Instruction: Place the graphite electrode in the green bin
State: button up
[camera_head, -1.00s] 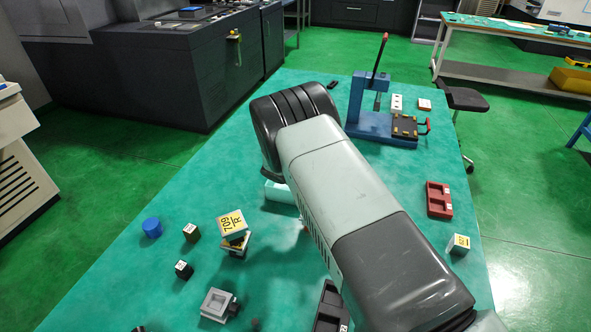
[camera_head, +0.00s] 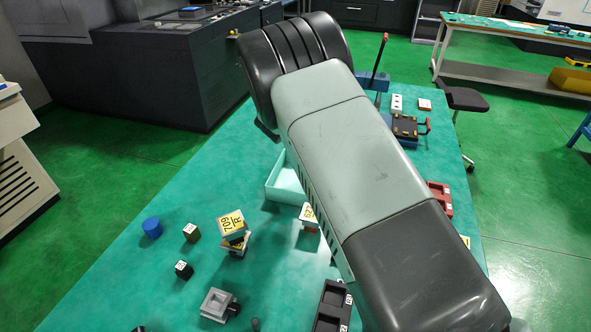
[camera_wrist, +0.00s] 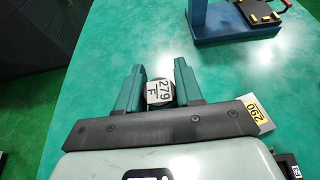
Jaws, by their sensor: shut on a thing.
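My gripper (camera_wrist: 158,68) is shut on a dark piece with a white label reading 279 F, apparently the graphite electrode (camera_wrist: 160,92). It sits between the two teal fingers in the wrist view, over the green table. In the head view my arm hides both gripper and piece. A pale green open bin (camera_head: 285,185) stands mid-table in the head view, its right part hidden behind my arm. The bin does not show in the wrist view.
A blue press (camera_wrist: 232,22) stands at the table's far end. A yellow-labelled block (camera_head: 234,226) sits on a stack at left, near a blue cylinder (camera_head: 152,228) and small dark blocks. A red tray (camera_head: 440,196) is at right.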

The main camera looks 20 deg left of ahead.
notch_tip(320, 180, down, 20)
jog(key=shift+r, duration=0.2)
dwell(0.4)
jog(key=shift+f, duration=0.15)
jog(key=o, duration=1)
jog(key=shift+o, duration=0.2)
